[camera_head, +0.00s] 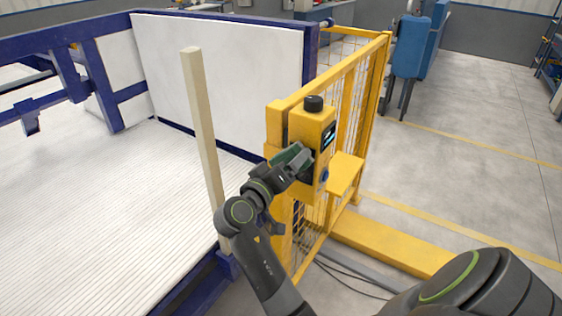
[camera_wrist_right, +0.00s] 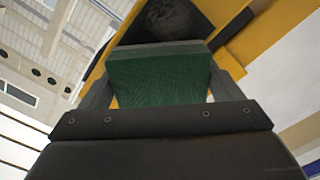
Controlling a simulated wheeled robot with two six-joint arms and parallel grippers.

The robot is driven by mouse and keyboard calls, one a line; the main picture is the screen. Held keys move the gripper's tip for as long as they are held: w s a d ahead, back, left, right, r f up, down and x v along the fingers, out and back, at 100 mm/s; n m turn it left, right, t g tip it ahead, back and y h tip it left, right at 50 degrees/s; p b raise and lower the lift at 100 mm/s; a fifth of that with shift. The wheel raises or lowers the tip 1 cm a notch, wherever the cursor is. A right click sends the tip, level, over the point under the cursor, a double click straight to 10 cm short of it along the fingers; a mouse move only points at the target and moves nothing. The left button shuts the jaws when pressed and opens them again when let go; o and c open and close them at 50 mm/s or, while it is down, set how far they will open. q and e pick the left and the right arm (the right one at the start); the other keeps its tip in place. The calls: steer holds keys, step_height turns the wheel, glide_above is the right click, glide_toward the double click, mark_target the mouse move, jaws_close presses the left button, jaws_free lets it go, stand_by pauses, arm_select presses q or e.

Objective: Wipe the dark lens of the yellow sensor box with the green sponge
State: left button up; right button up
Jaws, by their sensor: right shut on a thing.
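The yellow sensor box (camera_head: 312,130) stands upright on the yellow fence post, with a black knob on top and a small lit display. My right gripper (camera_head: 297,163) is at its left face, shut on the green sponge (camera_head: 288,154). In the right wrist view the sponge (camera_wrist_right: 158,82) sits between the two fingers of my gripper (camera_wrist_right: 160,75), with a grey strip along its far edge. Beyond it is the dark lens (camera_wrist_right: 168,20) on the yellow box. The sponge is at or very close to the lens; I cannot tell if they touch. My left gripper is not in view.
A yellow mesh fence (camera_head: 345,110) runs behind the box, with a yellow ledge (camera_head: 345,174) beside it. A pale upright post (camera_head: 203,130) stands left of my arm. A white ribbed bed (camera_head: 90,220) in a blue frame fills the left.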

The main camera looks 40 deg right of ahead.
mark_target(316, 164)
steer(key=shift+s+d+p, duration=0.15)
steer(key=shift+s+d, duration=0.2)
steer(key=shift+s, duration=0.5)
steer(key=shift+s+d+p, duration=0.15)
steer(key=shift+s+d, duration=0.2)
steer(key=shift+s, duration=0.5)
steer(key=shift+s+d+p, duration=0.15)
steer(key=shift+s+d, duration=0.2)
steer(key=shift+s, duration=0.5)
